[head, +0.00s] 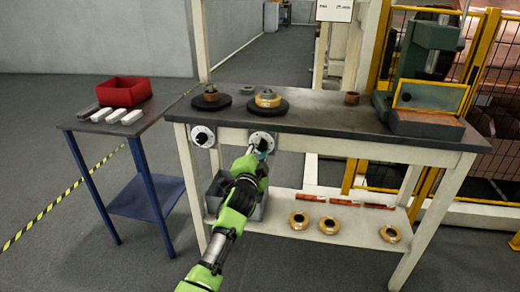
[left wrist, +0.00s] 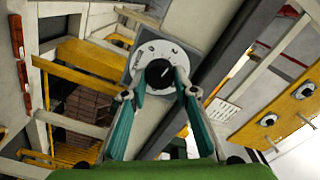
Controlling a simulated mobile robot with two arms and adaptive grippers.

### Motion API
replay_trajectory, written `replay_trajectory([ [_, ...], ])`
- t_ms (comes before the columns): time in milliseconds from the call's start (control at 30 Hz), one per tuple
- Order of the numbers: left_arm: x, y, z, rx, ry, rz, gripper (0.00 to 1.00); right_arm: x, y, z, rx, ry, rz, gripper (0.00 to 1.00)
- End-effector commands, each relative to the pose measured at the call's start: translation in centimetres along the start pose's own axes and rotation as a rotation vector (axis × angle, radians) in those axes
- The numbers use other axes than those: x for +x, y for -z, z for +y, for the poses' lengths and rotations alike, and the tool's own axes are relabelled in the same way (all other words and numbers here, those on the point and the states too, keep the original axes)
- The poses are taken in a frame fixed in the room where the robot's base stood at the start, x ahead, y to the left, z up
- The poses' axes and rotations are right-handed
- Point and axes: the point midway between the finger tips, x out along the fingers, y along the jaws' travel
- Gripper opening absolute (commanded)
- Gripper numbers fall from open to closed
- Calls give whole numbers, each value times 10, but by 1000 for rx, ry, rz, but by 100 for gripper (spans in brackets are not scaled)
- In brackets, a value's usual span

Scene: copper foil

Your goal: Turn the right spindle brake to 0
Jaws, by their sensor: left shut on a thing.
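The right spindle brake is a black knob (left wrist: 159,74) on a round white dial plate (left wrist: 152,49), seen in the left wrist view. A pale mark on the knob points to the upper right; the dial figures are too small to read. In the head view this dial (head: 261,136) sits on the front edge of the workbench. My left gripper (head: 257,151) is shut on the knob, with its teal fingers on either side in the left wrist view (left wrist: 160,84). The left spindle brake (head: 203,137) is a similar dial to its left. My right gripper is not in view.
The workbench (head: 330,122) carries two dark turntables with copper-coloured rolls and a green press (head: 427,75). Its lower shelf (head: 330,208) holds a grey bin (head: 256,212), rolls and strips. A side table (head: 120,128) with a red bin (head: 124,91) stands left.

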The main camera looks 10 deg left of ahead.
Motion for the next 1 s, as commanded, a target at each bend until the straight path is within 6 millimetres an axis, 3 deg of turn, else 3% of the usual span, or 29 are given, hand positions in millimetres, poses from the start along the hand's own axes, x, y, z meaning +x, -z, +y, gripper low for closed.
replay_trajectory([
  [333, 0, 1, -2, -333, 0, -1, 5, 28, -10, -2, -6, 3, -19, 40],
  [1000, 0, 0, -3, -860, 1, 1, 5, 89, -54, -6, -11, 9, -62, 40],
])
